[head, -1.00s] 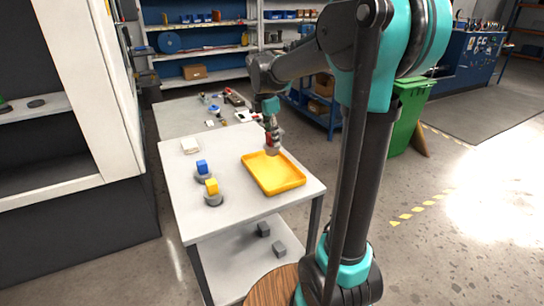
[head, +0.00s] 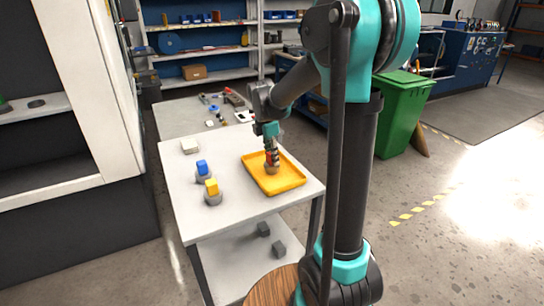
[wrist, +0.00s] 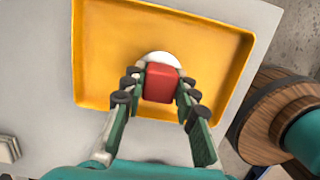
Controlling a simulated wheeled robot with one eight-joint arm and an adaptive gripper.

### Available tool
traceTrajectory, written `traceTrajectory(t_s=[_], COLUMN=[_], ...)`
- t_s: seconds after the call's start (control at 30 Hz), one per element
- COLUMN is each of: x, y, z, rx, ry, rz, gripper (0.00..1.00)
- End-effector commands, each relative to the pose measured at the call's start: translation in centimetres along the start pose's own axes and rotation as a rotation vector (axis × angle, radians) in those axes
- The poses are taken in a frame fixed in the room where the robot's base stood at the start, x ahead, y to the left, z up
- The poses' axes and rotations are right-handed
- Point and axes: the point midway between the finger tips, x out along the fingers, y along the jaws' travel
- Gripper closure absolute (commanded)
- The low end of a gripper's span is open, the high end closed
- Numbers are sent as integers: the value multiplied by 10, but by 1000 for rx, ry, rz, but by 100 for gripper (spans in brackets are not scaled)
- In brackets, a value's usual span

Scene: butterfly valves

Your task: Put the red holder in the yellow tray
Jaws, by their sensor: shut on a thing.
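The yellow tray (head: 286,186) lies on the right part of the white table; it fills much of the wrist view (wrist: 213,48). My gripper (head: 271,160) is over the tray, pointing down. In the wrist view my gripper (wrist: 159,90) has its fingers closed on both sides of the red block top of the red holder (wrist: 160,82). The pale round base of the holder shows just beyond the red block, inside the tray's outline. In the head view the red holder (head: 270,168) is partly hidden by the fingers. I cannot tell whether its base touches the tray floor.
A blue-topped holder (head: 203,170) and a yellow-topped holder (head: 212,190) stand on the table left of the tray. A small white box (head: 190,146) lies at the back left. Another table (head: 185,118) with small items stands behind.

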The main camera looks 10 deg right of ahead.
Motion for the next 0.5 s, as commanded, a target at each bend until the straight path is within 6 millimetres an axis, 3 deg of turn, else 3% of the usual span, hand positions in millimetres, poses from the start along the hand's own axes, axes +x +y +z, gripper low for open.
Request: traceTrajectory(t_s=[0.13,0.17,0.3,0.5], x=[2,2,2,2], y=[0,0,0,0], z=[0,0,0,0], rx=[0,0,0,0], ry=[0,0,0,0], rz=[0,0,0,0], gripper=[100,68,51,51])
